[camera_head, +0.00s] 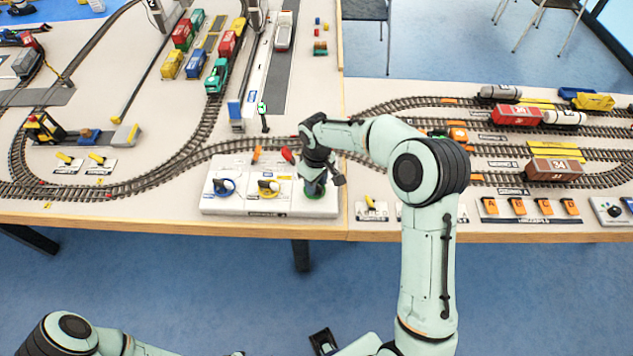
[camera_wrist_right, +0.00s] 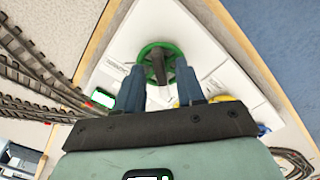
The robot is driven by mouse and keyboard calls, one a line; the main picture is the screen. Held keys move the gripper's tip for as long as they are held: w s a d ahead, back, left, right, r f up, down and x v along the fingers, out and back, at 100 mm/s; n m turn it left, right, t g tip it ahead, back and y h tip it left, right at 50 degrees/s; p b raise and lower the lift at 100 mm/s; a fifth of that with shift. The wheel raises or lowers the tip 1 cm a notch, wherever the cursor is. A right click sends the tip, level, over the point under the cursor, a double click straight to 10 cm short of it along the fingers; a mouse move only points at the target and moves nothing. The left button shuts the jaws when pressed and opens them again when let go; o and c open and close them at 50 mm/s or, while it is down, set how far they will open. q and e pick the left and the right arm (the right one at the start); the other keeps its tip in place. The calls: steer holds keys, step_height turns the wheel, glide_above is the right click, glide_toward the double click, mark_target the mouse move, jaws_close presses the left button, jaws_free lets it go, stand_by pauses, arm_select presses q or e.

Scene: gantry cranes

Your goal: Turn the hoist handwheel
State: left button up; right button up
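A white control panel (camera_head: 235,203) at the table's front edge carries a blue wheel (camera_head: 222,187), a yellow wheel (camera_head: 268,188) and a green handwheel (camera_head: 325,208). I cannot read which label says hoist. My right gripper (camera_head: 317,184) points down over the green wheel and hides much of it. In the right wrist view the green handwheel (camera_wrist_right: 147,50) lies just beyond my fingertips (camera_wrist_right: 161,88). The two blue fingers are apart, with a dark post or handle (camera_wrist_right: 182,72) showing between them. Whether they touch the wheel is unclear.
Train tracks with wagons run behind the panel and to the right (camera_head: 553,170). A row of orange switches (camera_head: 530,207) lies along the front edge. The floor in front is clear.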

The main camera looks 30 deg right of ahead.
jaws_close()
